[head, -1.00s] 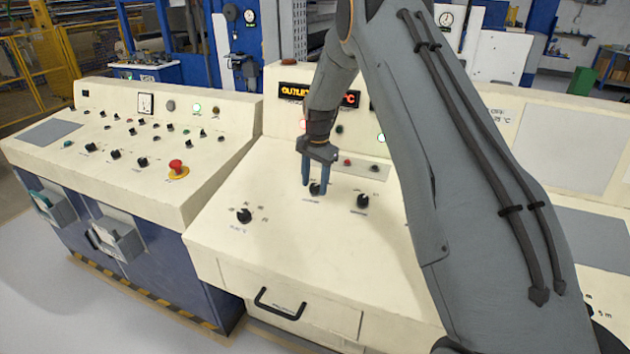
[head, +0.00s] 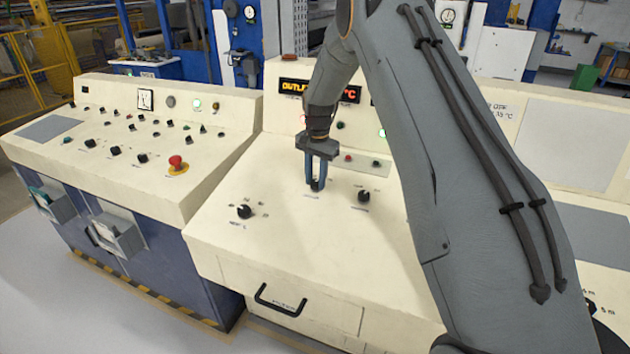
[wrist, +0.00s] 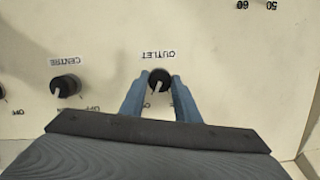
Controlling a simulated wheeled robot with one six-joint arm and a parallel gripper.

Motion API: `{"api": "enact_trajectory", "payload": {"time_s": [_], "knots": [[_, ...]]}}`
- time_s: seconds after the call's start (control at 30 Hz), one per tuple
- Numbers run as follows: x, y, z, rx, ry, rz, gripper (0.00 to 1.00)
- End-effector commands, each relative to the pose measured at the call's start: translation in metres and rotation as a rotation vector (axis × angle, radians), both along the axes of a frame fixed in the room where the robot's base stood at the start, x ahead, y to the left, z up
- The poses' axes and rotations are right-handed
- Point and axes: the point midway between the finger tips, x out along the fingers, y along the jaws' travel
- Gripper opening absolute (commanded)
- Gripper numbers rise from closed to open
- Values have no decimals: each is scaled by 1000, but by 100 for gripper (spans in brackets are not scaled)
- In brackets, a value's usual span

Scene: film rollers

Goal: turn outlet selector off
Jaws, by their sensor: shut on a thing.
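The outlet selector is a small round black knob (wrist: 159,80) with a pale pointer line, under an upside-down OUTLET label in the wrist view. It also shows between my fingertips in the head view (head: 316,186). My gripper (head: 317,184) reaches down to the cream panel with its blue fingers on both sides of the knob. In the wrist view my gripper (wrist: 160,82) is shut on the knob. The pointer line runs toward the bottom of the wrist picture, slightly left. The position marks beside the knob are partly hidden by my fingers.
The CENTRE knob (wrist: 66,86) is left of the outlet knob in the wrist view. In the head view, another black knob (head: 245,212) sits to the left. A red mushroom button (head: 177,163) stands on the left console. An orange display (head: 297,87) is behind my gripper.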

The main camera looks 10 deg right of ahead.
Motion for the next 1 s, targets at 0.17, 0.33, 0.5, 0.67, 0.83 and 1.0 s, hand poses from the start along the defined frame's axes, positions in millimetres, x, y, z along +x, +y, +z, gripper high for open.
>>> {"api": "enact_trajectory", "payload": {"time_s": [0.17, 0.33, 0.5, 0.67, 0.83, 1.0], "knots": [[2, 0, -2, -25, 16, 130, 7], [3, 1, -2, -55, 36, 284, 7], [3, 2, -1, -86, 59, 443, 7], [3, 2, -1, -113, 78, 586, 7], [3, 3, 0, -137, 97, 717, 7], [3, 4, 0, -157, 111, 820, 7]]}}
